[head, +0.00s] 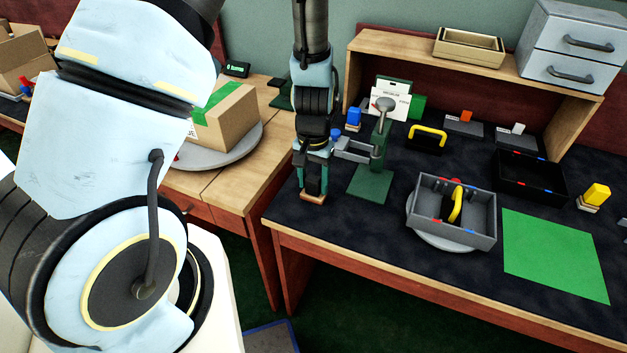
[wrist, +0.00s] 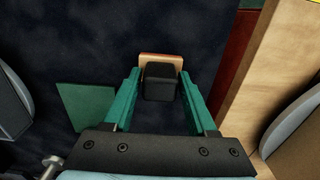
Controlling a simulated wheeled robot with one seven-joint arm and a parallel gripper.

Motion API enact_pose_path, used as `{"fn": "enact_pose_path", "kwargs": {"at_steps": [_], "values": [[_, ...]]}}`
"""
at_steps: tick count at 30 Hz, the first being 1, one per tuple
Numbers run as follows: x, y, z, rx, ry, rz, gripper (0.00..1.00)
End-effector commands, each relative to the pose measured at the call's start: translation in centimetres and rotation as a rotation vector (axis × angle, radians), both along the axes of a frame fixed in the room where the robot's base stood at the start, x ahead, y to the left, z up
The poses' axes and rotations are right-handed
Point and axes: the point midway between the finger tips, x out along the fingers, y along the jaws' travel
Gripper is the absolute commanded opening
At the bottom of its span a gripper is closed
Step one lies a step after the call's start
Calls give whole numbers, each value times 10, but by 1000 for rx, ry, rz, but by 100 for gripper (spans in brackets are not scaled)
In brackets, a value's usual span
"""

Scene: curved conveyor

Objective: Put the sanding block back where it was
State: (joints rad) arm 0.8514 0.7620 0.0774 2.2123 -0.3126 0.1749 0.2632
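A dark block with a tan base (head: 313,198), which looks like a sanding block, is between the fingers of my gripper (head: 313,182) at the left end of the dark workbench. In the wrist view the teal fingers of my gripper (wrist: 160,82) lie against both sides of the black block (wrist: 160,86), and its tan base shows beyond it. My gripper looks shut on it. I cannot tell whether the base touches the bench top. A similar yellow block on a pale base (head: 597,195) stands at the right, and a blue one (head: 353,117) at the back left.
A green vise (head: 381,140) on a dark green plate stands just right of my gripper. A grey divided tray (head: 480,236) sits on a round disc. A black bin (head: 530,190) and a bright green mat (head: 555,255) are further right. A gap separates the bench from the wooden table (head: 185,183).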

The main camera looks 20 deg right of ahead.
Motion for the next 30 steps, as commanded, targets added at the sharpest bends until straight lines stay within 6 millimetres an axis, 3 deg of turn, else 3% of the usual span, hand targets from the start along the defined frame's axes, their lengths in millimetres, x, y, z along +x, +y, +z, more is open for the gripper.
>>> {"fn": "enact_pose_path", "kwargs": {"at_steps": [5,16,30], "values": [[0,0,0,0,0,0,77],[1,0,8,-1,-2,-1,77],[1,-1,93,-3,-4,-1,77]]}}
